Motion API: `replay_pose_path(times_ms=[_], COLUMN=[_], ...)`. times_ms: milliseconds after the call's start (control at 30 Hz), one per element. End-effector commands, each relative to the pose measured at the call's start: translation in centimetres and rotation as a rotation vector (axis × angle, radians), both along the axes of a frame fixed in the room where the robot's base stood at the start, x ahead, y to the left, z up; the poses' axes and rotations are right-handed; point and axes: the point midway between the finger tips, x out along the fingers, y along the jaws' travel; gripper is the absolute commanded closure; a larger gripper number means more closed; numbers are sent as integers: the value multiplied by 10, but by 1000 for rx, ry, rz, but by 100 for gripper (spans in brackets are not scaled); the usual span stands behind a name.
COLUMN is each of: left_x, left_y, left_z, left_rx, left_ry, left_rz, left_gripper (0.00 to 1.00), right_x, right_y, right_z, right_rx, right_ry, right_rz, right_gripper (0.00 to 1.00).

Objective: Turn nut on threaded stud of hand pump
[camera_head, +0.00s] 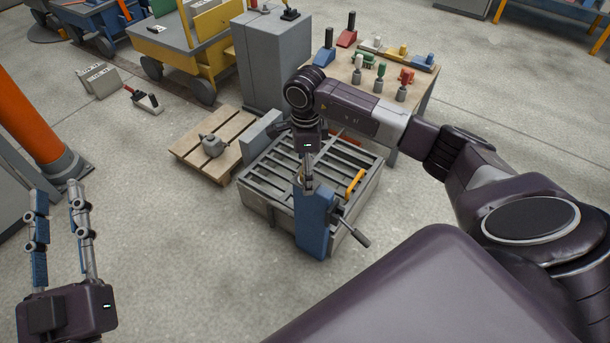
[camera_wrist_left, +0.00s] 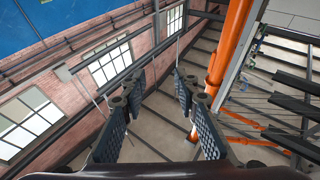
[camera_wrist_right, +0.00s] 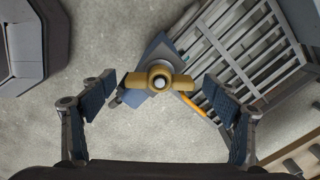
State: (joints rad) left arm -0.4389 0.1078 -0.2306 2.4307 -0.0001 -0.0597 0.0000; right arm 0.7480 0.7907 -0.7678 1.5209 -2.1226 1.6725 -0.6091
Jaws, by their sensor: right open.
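A brass-coloured wing nut (camera_wrist_right: 142,80) on a pale stud end (camera_wrist_right: 160,83) is seen end-on in the right wrist view. The blue hand pump (camera_head: 315,222) stands at the near edge of a grey slatted mould, its dark lever (camera_head: 352,231) pointing to the lower right. My right gripper (camera_head: 306,178) is over the pump. In the right wrist view its fingers are spread on either side of the nut, apart from it. The nut is mostly hidden in the head view. My left gripper (camera_head: 58,197) is open and empty at the lower left, far from the pump.
The slatted mould (camera_head: 252,196) has a yellow-orange bar (camera_head: 355,183) on it. A wooden pallet (camera_head: 187,152) with a grey part lies left of it. A table (camera_head: 425,97) with coloured tools and a grey cabinet (camera_head: 265,62) stand behind.

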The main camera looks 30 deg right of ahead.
Motion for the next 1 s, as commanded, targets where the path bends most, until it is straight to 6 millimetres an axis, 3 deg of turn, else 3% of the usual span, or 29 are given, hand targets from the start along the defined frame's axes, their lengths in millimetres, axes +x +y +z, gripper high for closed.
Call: replay_pose_path(times_ms=[67, 467, 600, 1000], left_x=[0, 0, 0, -20], left_y=[0, 0, 0, 0], left_z=[0, -1, -1, 40], left_rx=[0, 1, -1, -56], left_ry=[0, 2, -4, -199], left_rz=[0, 0, 0, -12], left_gripper=[72, 72, 72, 72], right_x=[0, 0, 0, 0], right_y=[0, 0, 0, 0], right_z=[0, 0, 0, 0], right_rx=[0, 0, 0, 0], right_ry=[0, 0, -1, -1], right_rz=[0, 0, 25, 285], right_gripper=[21, 64, 64, 64])
